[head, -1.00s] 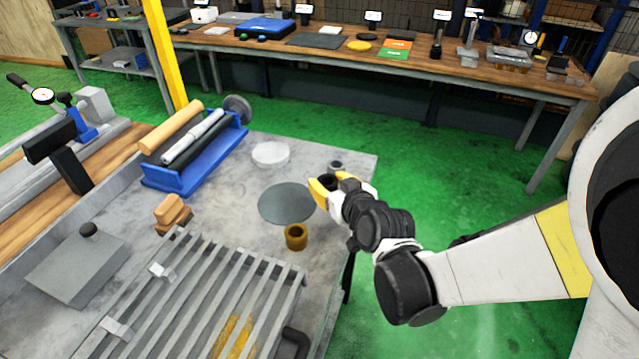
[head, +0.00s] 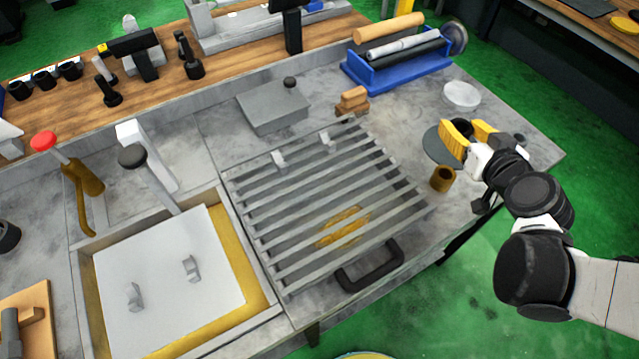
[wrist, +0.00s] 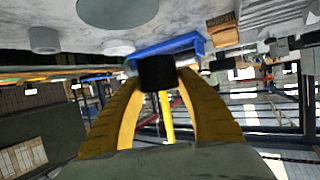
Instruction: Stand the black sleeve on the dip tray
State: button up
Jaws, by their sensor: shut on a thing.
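The black sleeve (wrist: 158,72) is between the two yellow fingers of my gripper (wrist: 160,80) in the wrist view. My gripper (head: 468,128) is shut on it, in front of the dark round disc at the table's right end in the head view. I cannot make out the sleeve clearly there. A shallow basin (head: 255,283) with a yellow inside stands at the lower left, far from my gripper. A pale plate with two small clips (head: 165,270) lies in it. I cannot tell for sure that this is the dip tray.
A slatted rack (head: 310,200) with a black handle (head: 370,268) lies between basin and gripper. A brass bushing (head: 443,178) stands just below my gripper. A white disc (head: 462,96) and a blue roller stand (head: 400,72) are behind.

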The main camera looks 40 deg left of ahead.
aim_at(165, 285)
jog(key=l+u, duration=0.1)
jog(key=u, duration=0.35)
jog(key=i+l+u, duration=0.1)
jog(key=u, duration=0.35)
jog(key=l+u, duration=0.2)
jog(key=u, duration=0.3)
jog(key=l+u, duration=0.15)
jog(key=u, duration=0.3)
jog(key=l+u, duration=0.15)
jog(key=u, duration=0.3)
